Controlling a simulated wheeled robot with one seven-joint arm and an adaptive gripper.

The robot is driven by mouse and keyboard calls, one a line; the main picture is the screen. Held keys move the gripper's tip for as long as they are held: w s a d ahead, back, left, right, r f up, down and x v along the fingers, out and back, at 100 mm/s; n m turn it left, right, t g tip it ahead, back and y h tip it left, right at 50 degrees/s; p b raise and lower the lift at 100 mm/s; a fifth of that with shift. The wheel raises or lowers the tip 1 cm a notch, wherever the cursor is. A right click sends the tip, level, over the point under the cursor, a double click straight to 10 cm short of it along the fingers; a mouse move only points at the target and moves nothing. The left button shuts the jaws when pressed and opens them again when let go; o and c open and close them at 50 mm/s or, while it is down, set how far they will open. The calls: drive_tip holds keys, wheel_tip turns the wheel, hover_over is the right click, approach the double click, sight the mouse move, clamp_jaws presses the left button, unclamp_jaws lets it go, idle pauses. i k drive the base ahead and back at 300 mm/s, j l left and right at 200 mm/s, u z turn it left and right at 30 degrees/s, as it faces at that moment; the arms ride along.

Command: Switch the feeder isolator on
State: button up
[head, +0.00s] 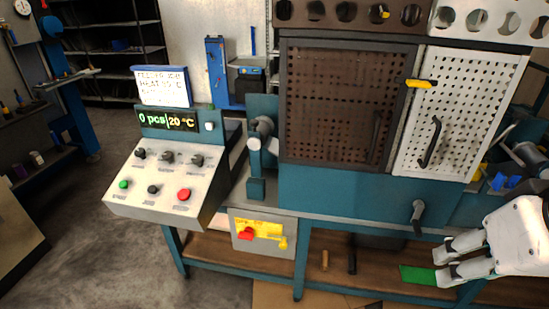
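A pale grey box (262,252) is mounted low on the front of the bench, below the control panel. It carries a yellow plate (262,227) with a red handle (246,233) at its left side, which looks like the isolator. The handle points roughly sideways; the lettering on the plate is too small to read. A small yellow piece (283,242) sits at the plate's right end. My gripper (439,265) is at the lower right, far to the right of the box. Its two pale fingers are apart, with nothing visibly held between them.
A sloped control panel (160,190) with knobs and buttons stands above and left of the box; its display (167,121) reads "0 pcs" and "20 °C". A teal machine with perforated brown (335,110) and white (460,110) doors stands behind. A dark handle (418,216) juts out near my gripper.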

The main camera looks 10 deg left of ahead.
sight(248, 234)
drive_tip(key=u, duration=0.85)
drive_tip(key=l, duration=0.2)
drive_tip(key=i+j+z, duration=0.65)
drive_tip(key=j+z, duration=0.2)
